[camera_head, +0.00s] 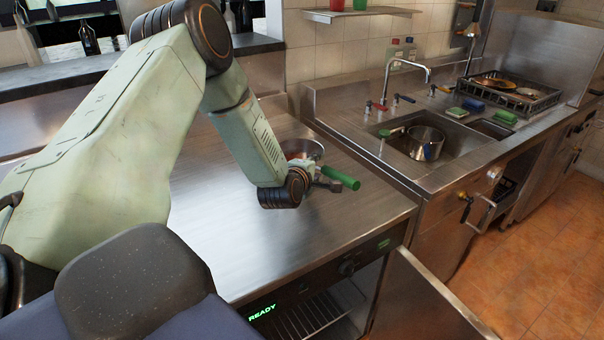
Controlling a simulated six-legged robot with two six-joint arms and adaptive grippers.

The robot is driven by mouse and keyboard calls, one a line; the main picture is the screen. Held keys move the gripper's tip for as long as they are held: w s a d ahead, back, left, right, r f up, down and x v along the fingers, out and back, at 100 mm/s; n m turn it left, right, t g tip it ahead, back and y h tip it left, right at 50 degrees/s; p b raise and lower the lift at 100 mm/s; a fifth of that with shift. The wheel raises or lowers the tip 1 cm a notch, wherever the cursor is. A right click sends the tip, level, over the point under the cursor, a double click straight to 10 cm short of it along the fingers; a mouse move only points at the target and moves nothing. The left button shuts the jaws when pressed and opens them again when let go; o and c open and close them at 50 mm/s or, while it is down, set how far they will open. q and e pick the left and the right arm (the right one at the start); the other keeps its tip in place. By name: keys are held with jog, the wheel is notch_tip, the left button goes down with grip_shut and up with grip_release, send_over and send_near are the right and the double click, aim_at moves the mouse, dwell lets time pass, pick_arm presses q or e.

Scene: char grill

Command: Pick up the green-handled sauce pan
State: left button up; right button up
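A steel sauce pan (308,147) with a green handle (341,177) is on the steel counter in the middle of the view. Its handle points to the lower right, and my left wrist hides part of the pan. My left gripper (326,178) is low over the counter, right at the handle. Its fingers are small and partly hidden, so I cannot tell whether they are open or shut, or whether they touch the handle. A second steel pot (424,146), with a green handle to its left, is in the sink. My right gripper is not in view.
The steel counter (225,245) is clear in front of my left gripper. A sink faucet (408,66), sponges (474,104) and a dark dish rack (508,97) are to the right. An open oven door (420,300) juts out below the counter.

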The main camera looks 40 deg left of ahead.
pick_arm(q)
jog(key=shift+s+d+r, duration=0.15)
jog(key=shift+s+r, duration=0.1)
jog(key=shift+s, duration=0.05)
jog(key=c, duration=0.4)
jog(key=shift+f, duration=0.1)
jog(key=shift+c, duration=1.4)
jog(key=shift+w, duration=0.15)
grip_shut()
